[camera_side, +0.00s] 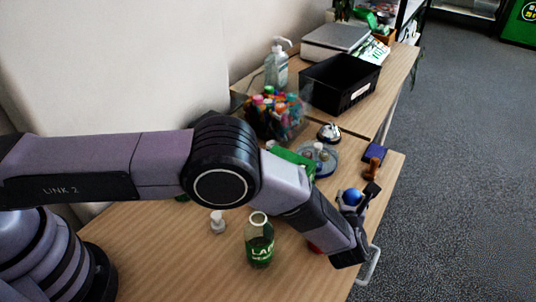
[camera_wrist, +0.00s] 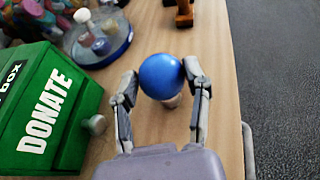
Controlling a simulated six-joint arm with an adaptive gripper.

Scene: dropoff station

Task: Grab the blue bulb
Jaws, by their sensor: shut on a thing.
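The blue bulb (camera_wrist: 161,76) is a round blue globe with a pale base below it, seen in the middle of the wrist view. My gripper (camera_wrist: 161,84) has one finger on each side of the globe and is shut on it. In the side view the blue bulb (camera_side: 352,197) shows at the end of my gripper (camera_side: 358,205), near the right edge of the wooden table (camera_side: 185,270). I cannot tell whether its base touches the table.
A green donate box (camera_wrist: 55,110) stands left of my gripper, with a round tray (camera_wrist: 98,45) of small bulbs behind it. A green-labelled bottle (camera_side: 260,240) stands in front. A wooden-handled stamp (camera_side: 373,167) is beyond the bulb. The table's right edge is close.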

